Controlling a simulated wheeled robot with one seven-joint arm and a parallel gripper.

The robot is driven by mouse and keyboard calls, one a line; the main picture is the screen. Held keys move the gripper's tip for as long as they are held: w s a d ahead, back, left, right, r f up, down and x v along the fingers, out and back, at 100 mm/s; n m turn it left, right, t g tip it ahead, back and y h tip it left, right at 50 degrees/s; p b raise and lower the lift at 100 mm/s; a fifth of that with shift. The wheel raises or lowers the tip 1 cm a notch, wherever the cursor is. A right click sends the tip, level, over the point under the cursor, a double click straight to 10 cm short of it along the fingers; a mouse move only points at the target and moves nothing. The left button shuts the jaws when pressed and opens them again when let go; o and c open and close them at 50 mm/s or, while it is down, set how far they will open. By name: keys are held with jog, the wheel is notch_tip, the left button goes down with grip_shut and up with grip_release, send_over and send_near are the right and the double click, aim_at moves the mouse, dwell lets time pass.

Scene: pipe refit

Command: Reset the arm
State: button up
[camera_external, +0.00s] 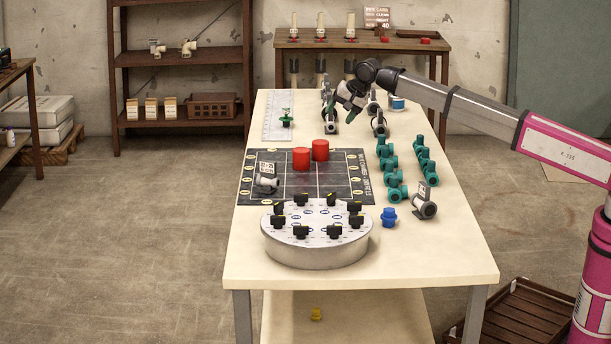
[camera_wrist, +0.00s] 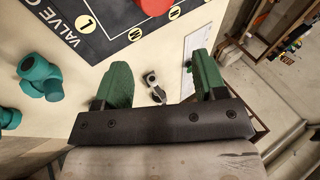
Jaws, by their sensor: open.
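My gripper (camera_external: 350,98) hangs over the far part of the cream table (camera_external: 455,245), at the end of my arm, which reaches in from the right. In the wrist view my gripper (camera_wrist: 160,62) shows two green fingers spread apart with nothing held between them. A small grey fitting (camera_wrist: 154,90) shows in the gap between the fingers, apparently on the table below. The exact height of the fingertips above the table is hard to tell.
Grey fittings (camera_external: 379,124) stand near my gripper. Teal valves (camera_external: 387,165) line the right side. Two red cylinders (camera_external: 301,159) stand on the dark mat (camera_external: 335,190). A round grey stand (camera_external: 316,252) with black clips is at the front. A blue piece (camera_external: 389,217) sits beside it.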

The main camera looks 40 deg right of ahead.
jog(key=w+d+m+t+h, duration=0.1)
jog(key=w+d+m+t, duration=0.15)
jog(key=d, duration=1.15)
jog(key=w+d+m+t+h, duration=0.15)
jog(key=w+d+m, duration=0.25)
jog(key=d, duration=1.1)
jog(key=s+d+m+t+h, duration=0.1)
jog(key=s+d+m+h, duration=0.15)
jog(key=d, duration=1.15)
jog(key=s+d+m+t+h, duration=0.15)
jog(key=d+m, duration=0.25)
jog(key=d, duration=1)
jog(key=s+a+f+n+g+y, duration=0.1)
jog(key=s+a+f+n+g, duration=0.3)
jog(key=s+f, duration=0.6)
jog(key=s+a+f+n+g+y, duration=0.15)
jog(key=s+a+f+n, duration=0.4)
jog(key=f, duration=0.75)
jog(key=s+a+f+n+g, duration=0.2)
jog(key=s+a+f+n, duration=0.2)
jog(key=s, duration=0.4)
jog(key=s+a+f+n+g+y, duration=0.1)
jog(key=s+a+f+n+g, duration=0.2)
jog(key=s+a+f, duration=0.3)
jog(key=s+a+f+n+g+y, duration=0.1)
jog(key=s+a+f+n+g, duration=0.1)
jog(key=s+a+f+n, duration=0.3)
jog(key=s+a, duration=0.3)
jog(key=s, duration=0.4)
jog(key=shift+a+f+n, duration=0.35)
